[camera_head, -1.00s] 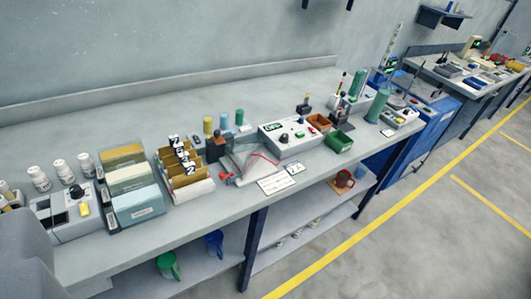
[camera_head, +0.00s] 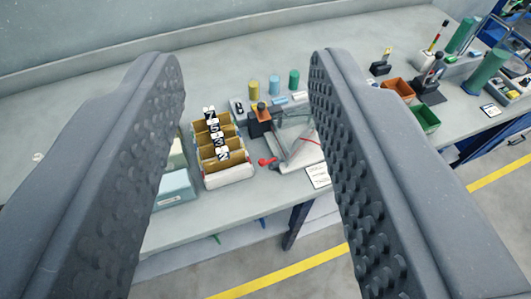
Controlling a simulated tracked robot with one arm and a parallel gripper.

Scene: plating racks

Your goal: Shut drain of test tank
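A clear, wedge-shaped tank (camera_head: 297,150) stands on the grey bench, to the right of a card box. I take it to be the test tank. A small red tap-like part (camera_head: 267,161) sits at its lower left corner, near the bench's front edge. It looks like the drain valve, but its exact position is too small to tell. A red line runs across the tank. My gripper (camera_head: 243,62) is open and empty. Its two dark studded fingers stand wide apart. The tank and red part show between them, and the right finger hides the tank's right side.
A box of numbered cards (camera_head: 228,172) stands left of the tank. A dark block with an orange top (camera_head: 260,121) and several small cylinders stand behind it. An orange bin (camera_head: 398,88) and a green bin (camera_head: 424,118) lie right.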

